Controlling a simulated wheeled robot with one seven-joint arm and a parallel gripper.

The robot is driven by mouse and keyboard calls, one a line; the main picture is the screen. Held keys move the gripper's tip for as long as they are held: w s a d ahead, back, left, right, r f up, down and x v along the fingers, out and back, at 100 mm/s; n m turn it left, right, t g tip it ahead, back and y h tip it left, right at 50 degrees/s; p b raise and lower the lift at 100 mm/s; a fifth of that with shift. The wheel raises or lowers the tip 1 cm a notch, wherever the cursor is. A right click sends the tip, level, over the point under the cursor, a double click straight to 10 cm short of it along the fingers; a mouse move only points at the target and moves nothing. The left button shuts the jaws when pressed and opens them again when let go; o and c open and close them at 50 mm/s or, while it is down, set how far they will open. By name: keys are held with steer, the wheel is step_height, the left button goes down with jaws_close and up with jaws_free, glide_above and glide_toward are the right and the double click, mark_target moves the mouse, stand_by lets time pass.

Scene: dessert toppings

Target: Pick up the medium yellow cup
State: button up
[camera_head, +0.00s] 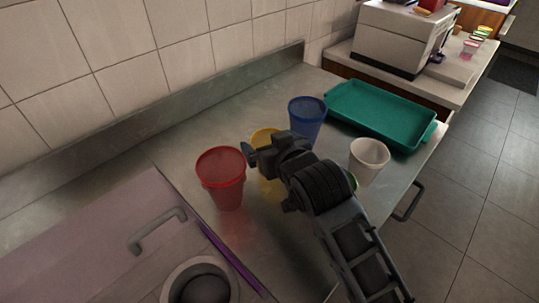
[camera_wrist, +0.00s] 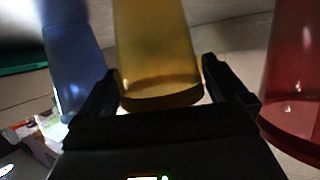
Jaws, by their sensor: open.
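The yellow cup (camera_head: 265,135) stands on the metal counter, partly hidden behind my gripper in the head view. In the wrist view the yellow cup (camera_wrist: 157,45) fills the middle, between my two dark fingers. My gripper (camera_wrist: 158,72) is open, one finger on each side of the cup, with a gap visible at least on the right. In the head view my gripper (camera_head: 262,151) is at the cup's upper part. I cannot tell whether either finger touches it.
A red cup (camera_head: 221,180) stands close on the left, a blue cup (camera_head: 307,116) behind on the right, a white cup (camera_head: 368,158) further right. A green object (camera_head: 351,180) is mostly hidden by my arm. A green tray (camera_head: 378,112) lies behind. A tiled wall (camera_head: 120,80) bounds the counter.

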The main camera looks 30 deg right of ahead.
steer(key=shift+c, duration=0.5)
steer(key=c, duration=0.7)
steer(key=shift+o, duration=0.2)
